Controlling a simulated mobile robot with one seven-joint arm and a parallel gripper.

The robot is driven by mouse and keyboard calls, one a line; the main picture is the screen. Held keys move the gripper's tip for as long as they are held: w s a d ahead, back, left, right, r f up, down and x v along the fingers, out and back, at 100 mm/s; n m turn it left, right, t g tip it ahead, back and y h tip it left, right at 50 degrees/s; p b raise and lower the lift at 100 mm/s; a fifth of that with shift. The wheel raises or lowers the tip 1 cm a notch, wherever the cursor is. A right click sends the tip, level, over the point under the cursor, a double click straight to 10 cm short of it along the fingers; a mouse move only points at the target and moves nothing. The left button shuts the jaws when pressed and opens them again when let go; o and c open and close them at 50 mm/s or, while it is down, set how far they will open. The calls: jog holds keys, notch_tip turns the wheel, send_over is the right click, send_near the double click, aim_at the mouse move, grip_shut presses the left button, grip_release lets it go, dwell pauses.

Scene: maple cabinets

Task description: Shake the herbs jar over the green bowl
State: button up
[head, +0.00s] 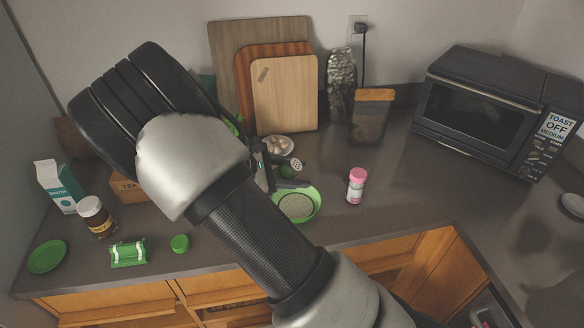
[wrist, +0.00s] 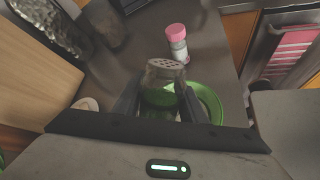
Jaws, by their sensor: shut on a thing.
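My gripper (head: 285,173) is shut on the herbs jar (wrist: 160,96), a clear jar with green contents and a pale perforated top. In the head view the jar's perforated top (head: 296,164) points right, so the jar looks tipped. The jar is above the back part of the green bowl (head: 317,208), apart from it. The bowl stands on the counter and holds pale, grainy food. The bowl also shows in the wrist view (wrist: 217,104), partly hidden behind the jar and a finger. My arm hides much of the jar in the head view.
A pink-capped shaker (head: 356,186) stands right of the bowl. Garlic (head: 276,146) lies behind it.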

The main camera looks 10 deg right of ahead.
aim_at(300, 168)
jog(key=s+d+r+n+h+p, duration=0.1)
jog(key=d+r+n+h+p, duration=0.1)
jog(key=d+r+n+h, duration=0.1)
jog(key=shift+s+r+n+g+h+p, duration=0.3)
jog(key=shift+s+r+n+h+p, duration=0.15)
jog(key=shift+r+h, duration=1)
jog(key=a+n+t+y, duration=0.1)
jog(key=n+t, duration=0.1)
jog(key=t, duration=0.1)
jog(key=s+a+n+t+y, duration=0.1)
jog(key=n+t, duration=0.1)
jog(key=a+n+t+y, duration=0.1)
jog(key=n+t, duration=0.1)
jog(key=t, duration=0.1)
jog(key=shift+s+f+t+y, duration=0.2)
jog(key=shift+f+t+y, duration=0.1)
jog(key=shift+f+y, duration=0.05)
